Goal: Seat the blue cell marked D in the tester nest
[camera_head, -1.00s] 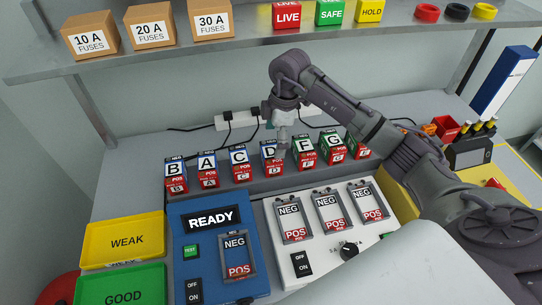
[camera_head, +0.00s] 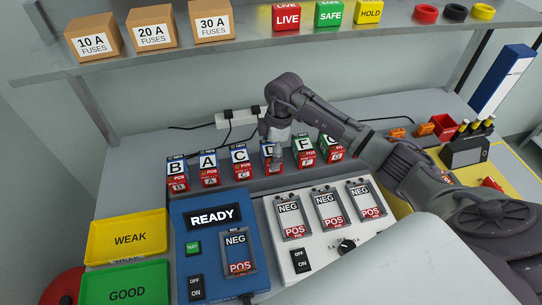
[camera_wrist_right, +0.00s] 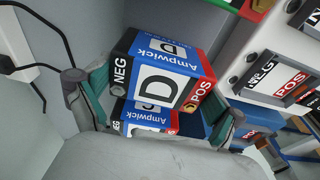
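The blue cell marked D (camera_head: 266,150) stands in the row of cells on the rack, partly hidden by my right gripper (camera_head: 276,158). In the right wrist view the blue cell D (camera_wrist_right: 165,88) shows its NEG end at left and POS end at right. My right gripper's fingers (camera_wrist_right: 155,105) are apart, one beside each end; I cannot tell if they touch it. The blue tester (camera_head: 180,225) has a display reading READY. Its nest (camera_head: 238,255), marked NEG and POS, is empty. My left gripper is not in view.
A white unit (camera_head: 285,260) with three nests sits beside the tester. Yellow WEAK (camera_head: 105,238) and green GOOD trays (camera_head: 100,290) lie left.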

